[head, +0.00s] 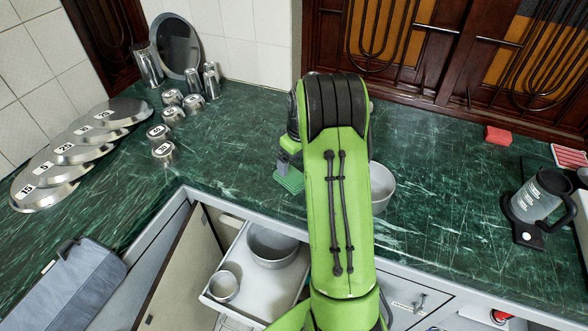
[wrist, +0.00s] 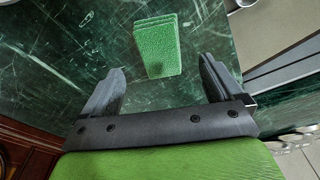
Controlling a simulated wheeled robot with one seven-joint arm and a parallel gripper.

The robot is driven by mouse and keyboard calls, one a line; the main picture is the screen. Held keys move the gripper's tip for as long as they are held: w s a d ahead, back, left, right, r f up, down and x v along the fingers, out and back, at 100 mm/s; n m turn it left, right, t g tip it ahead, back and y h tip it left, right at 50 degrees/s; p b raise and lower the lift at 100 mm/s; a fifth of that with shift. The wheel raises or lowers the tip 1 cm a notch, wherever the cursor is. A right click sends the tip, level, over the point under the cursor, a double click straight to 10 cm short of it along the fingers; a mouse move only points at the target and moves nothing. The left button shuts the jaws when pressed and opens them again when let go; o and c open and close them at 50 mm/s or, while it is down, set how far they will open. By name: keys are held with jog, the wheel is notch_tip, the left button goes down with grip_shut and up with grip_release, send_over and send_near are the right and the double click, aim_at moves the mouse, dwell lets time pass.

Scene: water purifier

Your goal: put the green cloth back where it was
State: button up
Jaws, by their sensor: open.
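The green cloth (wrist: 158,48) is a folded, textured block lying on the dark green marble counter in the wrist view. In the head view the cloth (head: 289,178) shows just left of my arm, partly hidden by it. My gripper (wrist: 160,80) is open and empty. In the wrist view its two fingers stand either side of the cloth's near end, with gaps on both sides. I cannot tell its height above the counter. In the head view my arm hides most of the gripper.
A metal bowl (head: 381,186) stands right of my arm. Steel plates (head: 75,150) and several cups (head: 172,115) are at the left. An open drawer (head: 292,284) with pots is below the counter edge. A grey mug (head: 538,196) and a red sponge (head: 498,136) are at the right.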

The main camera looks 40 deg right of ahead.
jog(key=s+a+r+t, duration=0.1)
jog(key=s+a+r, duration=0.3)
jog(key=a+r, duration=0.4)
jog(key=s+a+r+t, duration=0.1)
jog(key=s+a+r, duration=0.4)
jog(key=r, duration=0.4)
jog(key=s+a+t, duration=0.1)
jog(key=s+a, duration=0.3)
jog(key=s, duration=0.4)
jog(key=s+a+r+m+t, duration=0.1)
jog(key=s+a, duration=0.4)
jog(key=s, duration=0.2)
jog(key=shift+s+m+p, duration=0.3)
jog(key=shift+s, duration=0.05)
